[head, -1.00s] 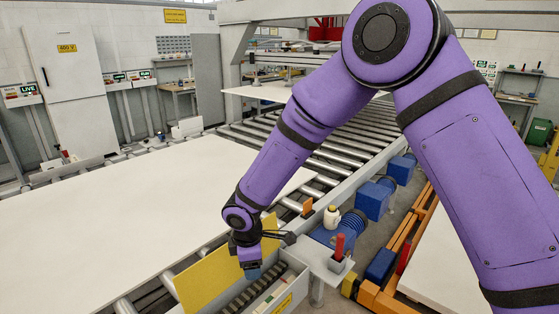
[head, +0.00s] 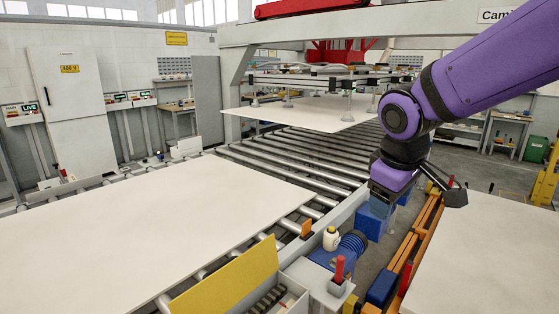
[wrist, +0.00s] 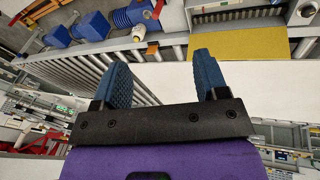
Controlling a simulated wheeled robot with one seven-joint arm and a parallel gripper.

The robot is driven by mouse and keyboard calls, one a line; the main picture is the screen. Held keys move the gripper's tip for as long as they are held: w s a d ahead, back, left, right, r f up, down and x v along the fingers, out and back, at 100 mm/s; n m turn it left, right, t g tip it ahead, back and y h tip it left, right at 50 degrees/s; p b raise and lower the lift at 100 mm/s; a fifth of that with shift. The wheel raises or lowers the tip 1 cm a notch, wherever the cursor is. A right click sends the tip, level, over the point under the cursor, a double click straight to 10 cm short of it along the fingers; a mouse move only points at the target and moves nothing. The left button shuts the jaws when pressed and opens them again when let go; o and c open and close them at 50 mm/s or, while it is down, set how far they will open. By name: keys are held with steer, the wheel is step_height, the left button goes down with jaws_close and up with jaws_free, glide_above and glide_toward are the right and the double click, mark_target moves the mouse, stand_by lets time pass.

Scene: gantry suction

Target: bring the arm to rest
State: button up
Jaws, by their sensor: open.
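My gripper (wrist: 160,75) shows in the wrist view with its two blue ridged fingers apart and nothing between them. In the head view my purple arm comes in from the upper right, bent, and my gripper (head: 380,208) hangs above the blue motors beside the roller conveyor. It touches nothing that I can see. The fingertips are small and partly hidden in the head view.
A large white board (head: 170,215) lies on the rollers at left. A second board (head: 300,112) is under the suction gantry (head: 330,80). A yellow panel (head: 225,285), a white bottle (head: 331,239) and a red-handled item (head: 339,270) stand at front. Another pale board (head: 480,250) lies at right.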

steer(key=s+d+r+m, duration=0.2)
steer(key=s+d+m, duration=0.2)
steer(key=s, duration=0.4)
steer(key=s+d+r+m+t+y, duration=0.1)
steer(key=s+d+r+m, duration=0.2)
steer(key=s+d, duration=0.3)
steer(key=s, duration=0.3)
steer(key=shift+m+t, duration=0.3)
steer(key=shift+m, duration=0.1)
